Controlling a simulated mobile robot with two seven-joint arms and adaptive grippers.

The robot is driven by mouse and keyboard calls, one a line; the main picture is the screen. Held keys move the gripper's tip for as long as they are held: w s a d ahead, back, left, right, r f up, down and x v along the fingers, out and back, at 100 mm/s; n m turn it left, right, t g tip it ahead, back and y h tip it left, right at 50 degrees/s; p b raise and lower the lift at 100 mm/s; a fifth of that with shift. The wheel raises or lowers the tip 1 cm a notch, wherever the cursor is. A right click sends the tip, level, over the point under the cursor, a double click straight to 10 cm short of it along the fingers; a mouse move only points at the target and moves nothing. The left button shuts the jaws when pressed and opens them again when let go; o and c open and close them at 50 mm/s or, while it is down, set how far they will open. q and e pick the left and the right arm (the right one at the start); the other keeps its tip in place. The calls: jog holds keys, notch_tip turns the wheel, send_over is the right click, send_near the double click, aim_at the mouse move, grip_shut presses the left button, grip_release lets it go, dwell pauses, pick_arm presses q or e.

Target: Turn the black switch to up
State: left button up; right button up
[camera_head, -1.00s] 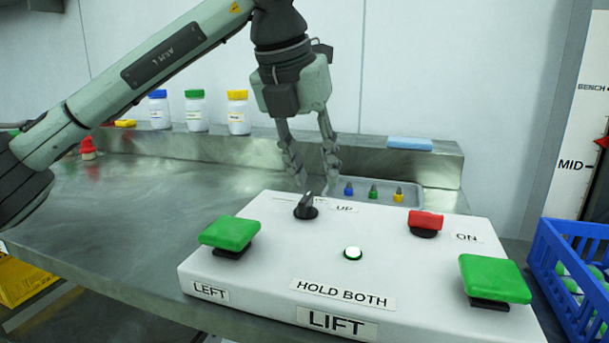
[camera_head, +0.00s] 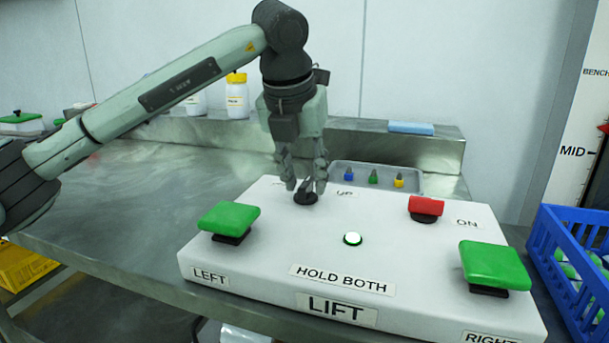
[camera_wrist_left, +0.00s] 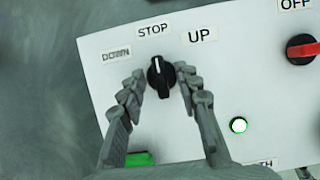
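The black switch (camera_head: 305,196) is a rotary knob at the back left of the white control box (camera_head: 265,263). In the left wrist view the black switch (camera_wrist_left: 158,78) has its white pointer line towards the STOP label (camera_wrist_left: 153,30), between DOWN (camera_wrist_left: 116,53) and UP (camera_wrist_left: 199,36). My left gripper (camera_head: 305,188) is low over the knob, pointing down. In the wrist view the left gripper's fingers (camera_wrist_left: 160,80) stand on either side of the knob, with a small gap showing, so it looks open. In the head view the fingers partly hide the knob. My right gripper is not in view.
On the box are a left green button (camera_head: 229,219), a right green button (camera_head: 494,265), a red switch (camera_head: 425,207) and a lit white-green lamp (camera_head: 352,239). A tray (camera_head: 424,184) with small coloured items lies behind. A blue crate (camera_head: 561,262) stands at right.

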pick_arm(q)
grip_shut()
